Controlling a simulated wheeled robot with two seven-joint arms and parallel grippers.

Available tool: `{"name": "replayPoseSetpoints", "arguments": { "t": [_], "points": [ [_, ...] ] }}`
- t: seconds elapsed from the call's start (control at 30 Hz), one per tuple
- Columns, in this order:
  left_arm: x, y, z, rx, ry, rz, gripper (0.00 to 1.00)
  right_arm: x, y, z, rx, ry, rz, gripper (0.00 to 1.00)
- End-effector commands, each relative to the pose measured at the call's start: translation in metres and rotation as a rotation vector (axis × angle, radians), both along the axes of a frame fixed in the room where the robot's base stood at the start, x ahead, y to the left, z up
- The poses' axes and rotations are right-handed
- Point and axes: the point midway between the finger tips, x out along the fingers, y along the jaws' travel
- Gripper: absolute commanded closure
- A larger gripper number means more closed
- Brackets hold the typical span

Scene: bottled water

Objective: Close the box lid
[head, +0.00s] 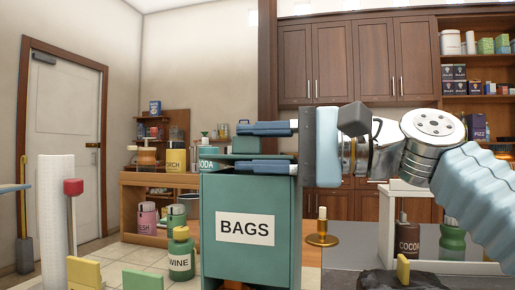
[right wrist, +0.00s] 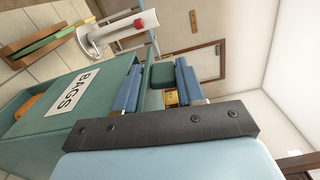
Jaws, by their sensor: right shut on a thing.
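The green box (head: 215,260) with a white BAGS label stands in the middle of the head view. It fills the left of the right wrist view, where the label (right wrist: 78,91) appears slanted. My right gripper (head: 262,147) reaches in from the right at the top of the box. Its two blue fingers are shut on a green part (head: 262,146) of the lid, one finger above and one below. The green part also shows between the fingers in the right wrist view (right wrist: 161,75). The fingers hide much of the lid, so its exact angle is unclear. My left gripper is not clearly in view.
A paper towel roll (head: 55,220) stands at the left front. A wooden shelf (head: 130,190) and a white door (head: 70,140) are behind.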

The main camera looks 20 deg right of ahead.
Motion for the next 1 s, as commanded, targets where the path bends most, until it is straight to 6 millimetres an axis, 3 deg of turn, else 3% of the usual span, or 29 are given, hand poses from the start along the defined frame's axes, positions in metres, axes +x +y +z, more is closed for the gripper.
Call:
{"name": "replayPoseSetpoints", "arguments": {
  "t": [0.13, 0.17, 0.27, 0.77, 1.0],
  "points": [
    [0.0, 0.0, 0.0, 0.0, 0.0, 0.0, 0.05, 0.0, -0.001, 0.0, -0.003, -0.004, -0.004, 1.0],
    [0.0, 0.0, 0.0, 0.0, 0.0, 0.0, 0.05, 0.0, -0.001, 0.0, -0.003, -0.004, -0.004, 0.59],
    [0.0, 0.0, 0.0, 0.0, 0.0, 0.0, 0.05, 0.0, -0.001, 0.0, -0.003, -0.002, -0.003, 0.45],
    [0.0, 0.0, 0.001, 0.0, 0.0, 0.0, 0.05, 0.001, 0.0, -0.001, -0.001, 0.009, 0.001, 0.45],
    [0.0, 0.0, 0.031, 0.0, 0.0, 0.0, 0.05, 0.007, -0.005, 0.026, 0.097, 0.139, -0.002, 0.45]
  ]
}}
